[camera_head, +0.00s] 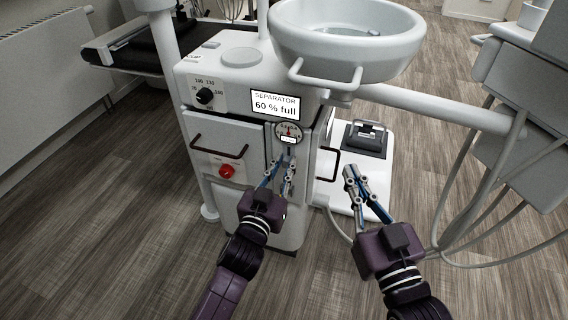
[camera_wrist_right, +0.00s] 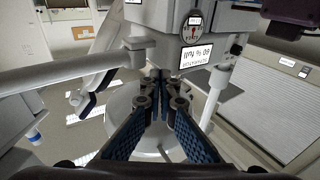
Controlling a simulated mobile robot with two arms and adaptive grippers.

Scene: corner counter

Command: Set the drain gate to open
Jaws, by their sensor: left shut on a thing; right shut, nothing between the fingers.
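The white dental unit stands in front of me with a sign (camera_head: 275,104) reading "SEPARATOR 60 % full". Below it is a round gauge (camera_head: 289,131) with a red needle, and a narrow grey recess under the gauge. My left gripper (camera_head: 286,164) reaches into this recess and is shut on a small part there, apparently the drain gate lever. The fingers hide most of that part, so its setting cannot be read. My right gripper (camera_head: 353,172) is shut and empty, to the right of the unit. Its closed fingers also show in the right wrist view (camera_wrist_right: 164,80).
A black dial (camera_head: 204,96) and a red knob (camera_head: 227,171) sit on the unit's front, left of the recess. Dark bar handles (camera_head: 220,147) flank it. A basin (camera_head: 346,34) overhangs above. A foot pedal (camera_head: 365,139) stands behind my right gripper. Hoses hang at right.

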